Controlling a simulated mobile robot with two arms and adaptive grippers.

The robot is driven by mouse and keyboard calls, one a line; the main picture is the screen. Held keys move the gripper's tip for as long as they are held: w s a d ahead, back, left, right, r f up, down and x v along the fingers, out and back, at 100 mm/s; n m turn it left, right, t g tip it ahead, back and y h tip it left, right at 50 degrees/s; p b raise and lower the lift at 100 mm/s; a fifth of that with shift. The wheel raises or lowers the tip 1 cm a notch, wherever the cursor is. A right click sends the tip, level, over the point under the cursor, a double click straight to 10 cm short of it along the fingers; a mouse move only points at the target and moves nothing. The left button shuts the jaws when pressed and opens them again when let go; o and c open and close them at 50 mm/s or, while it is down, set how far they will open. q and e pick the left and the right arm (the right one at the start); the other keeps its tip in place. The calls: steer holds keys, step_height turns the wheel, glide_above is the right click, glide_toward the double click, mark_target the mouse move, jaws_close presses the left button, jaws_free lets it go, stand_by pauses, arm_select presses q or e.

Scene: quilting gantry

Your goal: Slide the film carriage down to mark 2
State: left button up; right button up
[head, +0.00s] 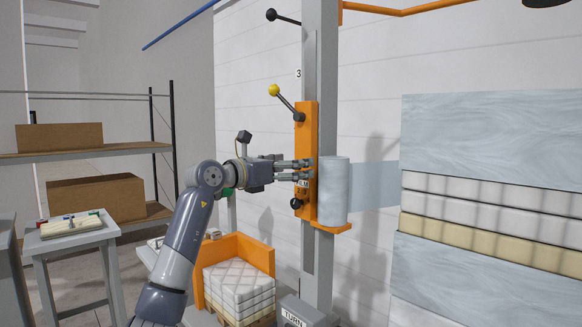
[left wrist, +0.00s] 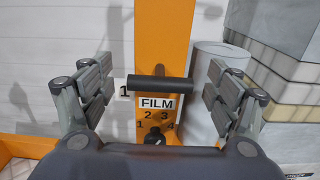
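The orange film carriage (head: 305,130) sits on a tall grey mast (head: 318,275) and carries a pale film roll (head: 334,190), which also shows in the left wrist view (left wrist: 212,60). A mark 3 (head: 299,73) is above the carriage; mark 2 on the mast is not visible. In the left wrist view, the carriage has a black horizontal handle (left wrist: 160,88), a FILM label (left wrist: 157,104) and a dial (left wrist: 154,138) numbered 1 to 4. A figure 1 (left wrist: 124,91) shows left of the handle. My left gripper (left wrist: 160,85) is open, its fingers apart on both sides of the handle. My right gripper is out of view.
A yellow-knobbed lever (head: 274,90) sticks out from the carriage top. A small table (head: 75,235) and shelves (head: 100,152) stand at left.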

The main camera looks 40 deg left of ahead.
arm_select(q)
steer(key=s, duration=1.2)
steer(key=shift+a, duration=0.45)
stand_by(0.4)
